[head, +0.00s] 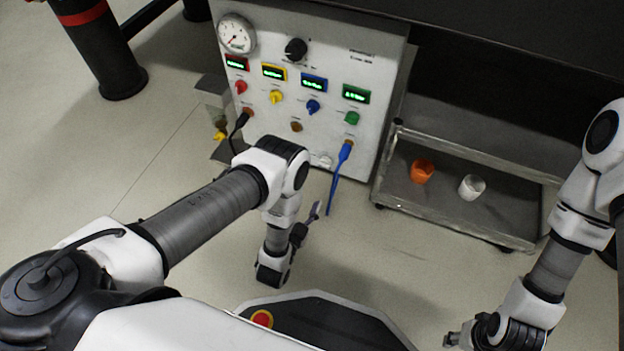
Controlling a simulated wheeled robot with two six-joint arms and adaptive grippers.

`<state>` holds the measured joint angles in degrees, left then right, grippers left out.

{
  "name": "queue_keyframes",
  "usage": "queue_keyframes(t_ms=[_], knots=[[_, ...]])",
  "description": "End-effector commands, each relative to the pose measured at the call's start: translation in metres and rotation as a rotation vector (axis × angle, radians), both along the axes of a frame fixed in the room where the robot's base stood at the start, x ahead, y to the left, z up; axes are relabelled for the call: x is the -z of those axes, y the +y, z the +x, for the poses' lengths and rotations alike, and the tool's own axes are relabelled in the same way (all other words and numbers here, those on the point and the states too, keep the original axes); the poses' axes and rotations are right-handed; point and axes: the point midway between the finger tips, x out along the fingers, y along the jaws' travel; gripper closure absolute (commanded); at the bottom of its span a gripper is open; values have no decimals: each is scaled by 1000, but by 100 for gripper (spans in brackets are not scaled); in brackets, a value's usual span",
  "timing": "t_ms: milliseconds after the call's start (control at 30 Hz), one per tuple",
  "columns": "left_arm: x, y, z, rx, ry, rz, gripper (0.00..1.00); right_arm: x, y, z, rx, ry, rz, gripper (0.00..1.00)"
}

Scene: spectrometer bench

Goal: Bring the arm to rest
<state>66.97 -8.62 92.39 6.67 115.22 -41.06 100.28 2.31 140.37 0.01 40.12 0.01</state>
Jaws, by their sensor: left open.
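My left arm (205,210) reaches in from the left, bends at the elbow and hangs down in front of the panel. My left gripper (314,212) is open and empty, pointing up and to the right over the floor. It is apart from the instrument panel (330,125) and just below the blue cable. My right arm (555,268) hangs down at the right side. My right gripper (452,339) is near the bottom edge, small and partly hidden by its wrist, so its jaws cannot be judged.
The panel carries a gauge (237,34), coloured knobs, lit displays, a blue cable (340,172) and a black cable (237,128). A metal cart (450,215) holds an orange cup (422,171) and a white cup (471,187). A dark post (100,55) stands back left. Floor at left is clear.

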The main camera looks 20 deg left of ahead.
Motion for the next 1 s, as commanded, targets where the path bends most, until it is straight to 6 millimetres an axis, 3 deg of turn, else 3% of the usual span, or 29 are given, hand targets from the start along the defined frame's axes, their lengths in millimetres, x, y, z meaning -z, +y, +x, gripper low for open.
queue_keyframes(t_ms=[233,333,467,567,600,667,767,1000], knots=[[-2,0,2,0,-4,0,39,-1,0,0,0,0,0,60],[-18,1,15,-2,-31,1,39,-4,0,0,0,0,0,60],[-63,13,48,-20,-100,9,39,-14,0,0,0,0,0,60],[-113,32,69,-42,-112,24,39,-26,0,0,0,0,0,60],[-131,43,75,-54,-61,24,39,-32,0,0,0,0,0,60],[-143,58,73,-71,75,-10,39,-40,0,0,0,0,0,60],[-138,74,44,-115,368,-120,39,-48,0,0,0,0,0,60],[-104,80,-92,-294,1002,-374,39,-53,0,0,0,0,0,60]])
